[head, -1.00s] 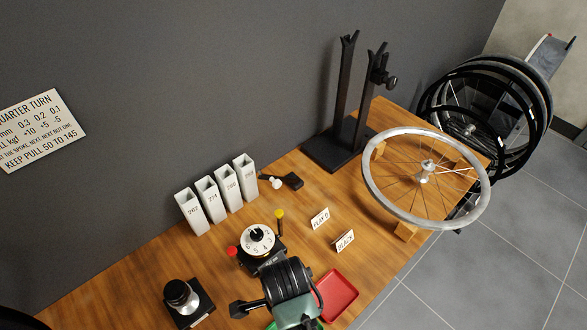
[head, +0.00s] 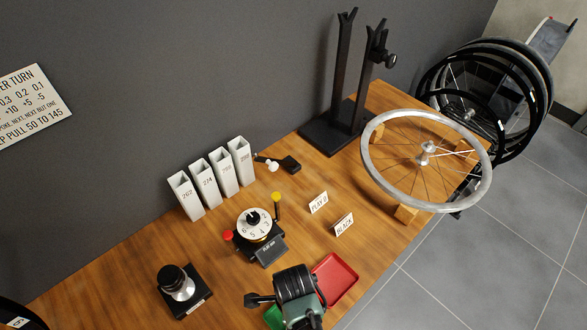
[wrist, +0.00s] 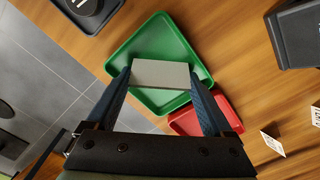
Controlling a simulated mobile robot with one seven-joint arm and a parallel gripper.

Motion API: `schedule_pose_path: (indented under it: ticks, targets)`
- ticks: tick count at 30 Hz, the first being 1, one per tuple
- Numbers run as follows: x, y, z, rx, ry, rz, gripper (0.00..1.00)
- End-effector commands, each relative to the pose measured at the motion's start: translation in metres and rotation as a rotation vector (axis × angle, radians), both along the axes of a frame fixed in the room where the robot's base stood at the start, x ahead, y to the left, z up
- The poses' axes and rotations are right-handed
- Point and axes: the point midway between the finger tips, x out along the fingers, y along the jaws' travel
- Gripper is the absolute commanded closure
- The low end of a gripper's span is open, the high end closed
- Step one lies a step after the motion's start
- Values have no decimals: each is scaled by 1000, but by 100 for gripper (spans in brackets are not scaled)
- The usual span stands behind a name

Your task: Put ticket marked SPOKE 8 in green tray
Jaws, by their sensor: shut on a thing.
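My gripper (wrist: 160,80) is shut on a pale grey, flat-edged ticket (wrist: 160,73), gripped between its two dark fingers. Its marking cannot be read from here. In the wrist view the ticket is over the green tray (wrist: 160,38), whose floor shows around it; the height above the floor cannot be told. In the head view my arm covers most of the green tray, and only a green corner (head: 273,316) shows. The held ticket is hidden there.
A red tray (head: 343,268) is close beside the green one, right of my gripper. Cards reading PLAY 0 (head: 318,202) and BLACK (head: 343,224) stand on the bench. A dial device (head: 254,224), white numbered holders (head: 224,171) and a wheel (head: 478,182) are further back.

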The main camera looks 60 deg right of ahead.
Motion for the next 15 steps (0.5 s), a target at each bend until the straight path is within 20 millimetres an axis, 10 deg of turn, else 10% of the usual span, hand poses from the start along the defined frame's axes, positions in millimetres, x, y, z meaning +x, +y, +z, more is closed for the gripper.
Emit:
schedule_pose_path:
  ticks: [8,9,15]
  targets:
    - [0,0,-2,-1,-1,1,65]
    - [1,0,-2,0,-1,1,9]
    - [0,0,-1,0,-1,1,0]
